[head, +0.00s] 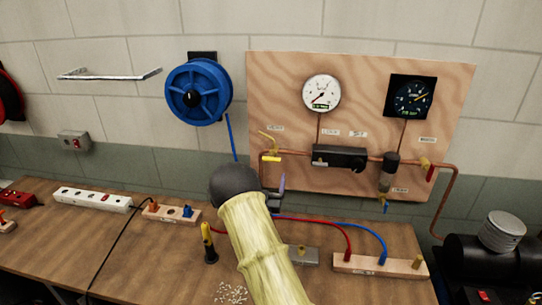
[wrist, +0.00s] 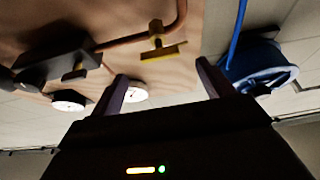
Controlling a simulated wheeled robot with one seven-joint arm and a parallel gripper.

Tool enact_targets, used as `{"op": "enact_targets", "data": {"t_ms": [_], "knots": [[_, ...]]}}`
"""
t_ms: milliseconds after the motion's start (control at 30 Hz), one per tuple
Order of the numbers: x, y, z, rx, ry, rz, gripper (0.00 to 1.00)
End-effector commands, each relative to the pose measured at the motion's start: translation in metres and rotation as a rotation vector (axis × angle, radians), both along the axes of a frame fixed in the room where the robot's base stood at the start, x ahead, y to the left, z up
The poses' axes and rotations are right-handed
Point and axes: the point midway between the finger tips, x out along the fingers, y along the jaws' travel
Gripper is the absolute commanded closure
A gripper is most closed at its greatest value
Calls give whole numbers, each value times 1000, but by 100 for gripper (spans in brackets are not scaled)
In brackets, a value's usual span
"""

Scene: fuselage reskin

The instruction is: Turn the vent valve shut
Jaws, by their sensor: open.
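A valve with a yellow handle (head: 271,158) sits at the left end of the copper pipe on the plywood panel, with a small label above it too small to read surely. I take it as the vent valve. My gripper (head: 277,191) is in front of the panel, just below that valve in the head view. In the wrist view my gripper (wrist: 164,76) has its two fingers wide apart with nothing between them. The fingers look clear of the handle.
The plywood panel (head: 290,80) also carries a white gauge (head: 321,93), a dark gauge (head: 411,96), a black box (head: 339,157) and a right-hand yellow valve (head: 425,163). A blue reel (head: 198,92) hangs left. The bench (head: 150,245) holds sockets and cables below.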

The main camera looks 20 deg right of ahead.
Motion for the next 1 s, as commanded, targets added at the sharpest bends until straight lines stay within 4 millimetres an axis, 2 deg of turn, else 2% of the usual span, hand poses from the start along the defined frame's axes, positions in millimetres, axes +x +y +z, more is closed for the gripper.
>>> {"op": "enact_targets", "data": {"t_ms": [100, 433, 600, 867, 1000], "knots": [[16, -12, 12, 0, -2, -2, 20], [54, -37, 29, 0, 0, -1, 20], [62, -43, 31, 0, 1, -1, 20], [63, -43, 31, 0, 1, 0, 20], [63, -43, 31, 1, 1, -1, 46]]}}
